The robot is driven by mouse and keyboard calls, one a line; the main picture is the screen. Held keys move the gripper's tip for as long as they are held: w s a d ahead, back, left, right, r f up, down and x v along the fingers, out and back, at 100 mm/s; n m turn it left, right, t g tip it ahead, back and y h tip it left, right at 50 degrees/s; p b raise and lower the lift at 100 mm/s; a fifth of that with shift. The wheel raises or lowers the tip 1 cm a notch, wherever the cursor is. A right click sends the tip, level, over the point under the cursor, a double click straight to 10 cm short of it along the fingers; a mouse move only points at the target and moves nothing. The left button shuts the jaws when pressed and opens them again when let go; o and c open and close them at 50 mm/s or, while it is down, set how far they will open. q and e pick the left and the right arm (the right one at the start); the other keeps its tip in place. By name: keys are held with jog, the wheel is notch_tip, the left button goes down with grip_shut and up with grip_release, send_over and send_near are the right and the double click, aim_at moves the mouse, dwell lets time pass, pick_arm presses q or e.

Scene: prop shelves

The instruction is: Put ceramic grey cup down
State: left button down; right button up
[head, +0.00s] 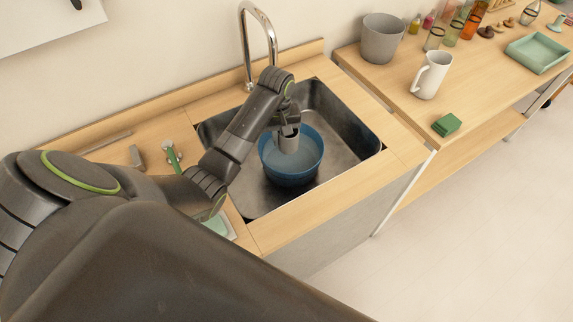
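The small grey cup (287,143) is in the sink area, inside or just above the blue bowl (291,178). Its lower part sits within the bowl's outline, and I cannot tell whether it touches the bowl. My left gripper (288,129) reaches down from above and is at the cup's top. It looks shut on the cup, though the fingers are small and partly hidden. The blue bowl stands in the metal sink (335,135). My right gripper is not in view.
The faucet (258,30) rises behind the sink. A brush (173,154) lies on the left counter. On the right table stand a grey pot (382,40), a white mug (428,82), a green sponge (446,125), a green tray (538,52) and several bottles. The table's front middle is clear.

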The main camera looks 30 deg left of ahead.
pick_arm(q)
notch_tip(320, 180, down, 10)
jog(key=shift+w+f, duration=0.1)
jog(key=shift+w, duration=0.05)
dwell(0.4)
jog(key=shift+f, duration=0.1)
jog(key=c, duration=1.6)
grip_release()
notch_tip(320, 180, up, 12)
jog(key=shift+r, duration=0.2)
